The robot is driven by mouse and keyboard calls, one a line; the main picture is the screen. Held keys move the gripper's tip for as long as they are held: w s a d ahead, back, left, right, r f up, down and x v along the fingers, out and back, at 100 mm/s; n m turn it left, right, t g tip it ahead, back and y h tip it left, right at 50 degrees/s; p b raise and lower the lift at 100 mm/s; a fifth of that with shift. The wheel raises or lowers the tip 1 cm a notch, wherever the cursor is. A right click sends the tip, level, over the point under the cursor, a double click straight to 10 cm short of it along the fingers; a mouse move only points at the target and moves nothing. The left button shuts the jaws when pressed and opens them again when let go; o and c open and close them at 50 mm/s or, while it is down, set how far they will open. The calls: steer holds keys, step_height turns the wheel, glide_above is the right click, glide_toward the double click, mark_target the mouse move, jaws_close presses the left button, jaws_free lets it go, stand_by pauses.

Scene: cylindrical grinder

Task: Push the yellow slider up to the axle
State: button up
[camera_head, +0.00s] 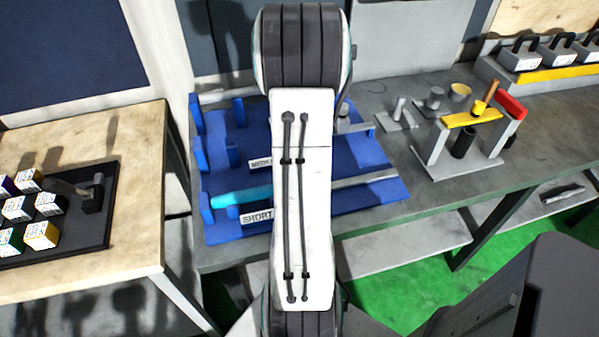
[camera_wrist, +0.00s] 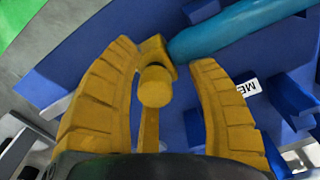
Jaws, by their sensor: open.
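The yellow slider (camera_wrist: 154,88), with a round knob on top, shows in the wrist view between my gripper's fingers. My gripper (camera_wrist: 163,54) is open, with one ribbed yellow finger on each side of the knob; I cannot tell whether they touch it. The cyan axle (camera_wrist: 230,30) ends close to the slider's far part; I cannot tell whether the two touch. In the head view the cyan axle (camera_head: 240,194) lies along the blue rack (camera_head: 220,233), left of my arm. My arm hides the gripper and slider there.
A stand with a yellow top (camera_head: 462,118) and small grey parts are to the right on the grey bench. A wooden table (camera_head: 135,215) with a black tray (camera_head: 85,250) of boxes is at left.

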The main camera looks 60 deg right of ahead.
steer(key=shift+r, duration=0.15)
step_height(320, 180, up, 12)
stand_by(0.7)
stand_by(0.6)
steer(key=shift+f, duration=0.85)
steer(key=s+a+r+n+t, duration=0.1)
steer(key=a+n, duration=0.4)
steer(key=a, duration=0.8)
steer(key=s+a+r+n+t, duration=0.1)
steer(key=a+n, duration=0.4)
steer(key=a, duration=0.9)
steer(key=shift+s+a+r+n+t, duration=0.15)
steer(key=shift+s+a+n+t, duration=0.2)
steer(key=shift+t, duration=0.45)
